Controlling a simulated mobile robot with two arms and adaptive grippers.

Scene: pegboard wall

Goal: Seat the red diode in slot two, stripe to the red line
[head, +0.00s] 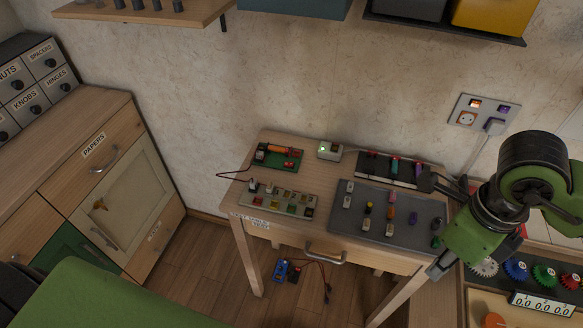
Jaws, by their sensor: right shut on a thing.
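My right gripper (430,181) reaches in from the right, over the right end of a black divided tray (405,183) at the back of the small wooden table. It is shut on a small part that its dark fingers mostly hide; I cannot tell which part. A purple piece (418,170) shows right beside the fingertips. The tray also holds a teal piece (395,167) and a red piece (376,164). I cannot make out a diode stripe, a red line or slot numbers at this size. My left gripper is not in view.
A grey mat (358,226) with several small coloured parts lies in front of the tray. A labelled pale board (266,200) with coloured parts, a green circuit board (268,163) and a small white box (329,151) are further left. A wall socket (467,118) is behind.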

